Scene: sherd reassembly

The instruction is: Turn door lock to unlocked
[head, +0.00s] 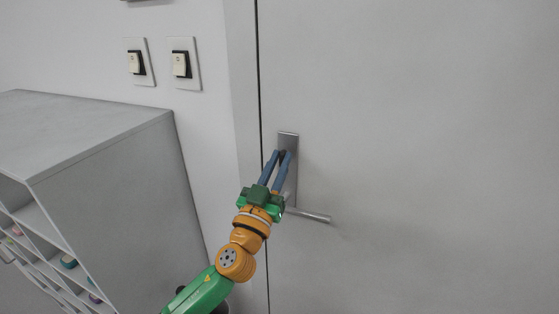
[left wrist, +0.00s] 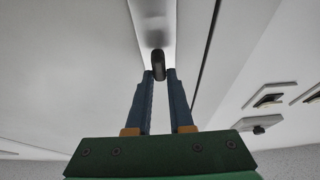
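The door lock is a small dark thumb-turn (head: 282,155) on the upper part of a grey metal plate (head: 288,138) on the door. It also shows in the left wrist view as a dark upright knob (left wrist: 158,62) at the plate. My left gripper (head: 283,154) has its two blue fingertips on either side of the knob. The knob's exact turn angle is hard to tell. My right gripper is in neither view.
A lever handle (head: 310,215) sticks out to the right at the plate's lower end. Two light switches (head: 140,62) (head: 184,64) are on the wall left of the door (head: 420,120). A grey shelf unit (head: 110,180) stands at the left. The door's right side is clear.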

